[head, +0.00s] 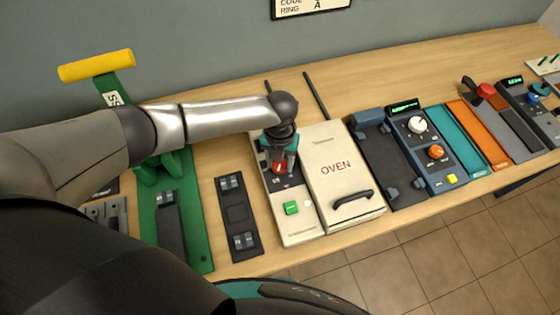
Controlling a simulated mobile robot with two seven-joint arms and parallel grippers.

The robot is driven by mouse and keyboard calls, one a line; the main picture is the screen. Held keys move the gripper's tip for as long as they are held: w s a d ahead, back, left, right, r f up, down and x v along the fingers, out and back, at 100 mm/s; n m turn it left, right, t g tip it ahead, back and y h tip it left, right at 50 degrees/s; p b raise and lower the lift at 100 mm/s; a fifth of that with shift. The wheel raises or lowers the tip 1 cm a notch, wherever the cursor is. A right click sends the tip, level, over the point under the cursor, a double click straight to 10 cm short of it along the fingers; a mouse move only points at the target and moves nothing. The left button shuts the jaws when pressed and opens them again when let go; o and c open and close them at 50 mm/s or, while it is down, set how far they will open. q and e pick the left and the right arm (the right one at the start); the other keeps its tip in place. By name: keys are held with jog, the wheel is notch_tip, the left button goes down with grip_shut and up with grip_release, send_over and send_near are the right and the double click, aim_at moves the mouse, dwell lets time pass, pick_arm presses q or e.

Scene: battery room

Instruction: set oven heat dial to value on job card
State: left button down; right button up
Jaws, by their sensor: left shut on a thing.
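The oven (345,172) is a cream box with "OVEN" in red on its lid and a black handle at its front. Its control panel (300,228) is on the left side, with a green button (291,208). A red dial (279,168) sits near the panel's upper part. My left gripper (279,160) reaches down from above and is shut on the red dial. The fingers hide much of the dial, and its setting cannot be read. No job card can be made out. My right gripper is out of view.
A wall sign (311,6) reading "CODE RING A" is cut off at the top. Left of the oven are a dark plate (237,213) and a green station with a yellow handle (97,65). To the right stands a grey panel with white (417,125) and orange knobs (436,152).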

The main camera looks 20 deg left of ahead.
aim_at(280, 165)
pick_arm(q)
jog(key=shift+m, duration=0.3)
jog(key=shift+c, duration=1.5)
grip_release()
notch_tip(280, 165, up, 15)
jog(key=shift+r+p, duration=0.15)
jog(key=shift+p, duration=0.15)
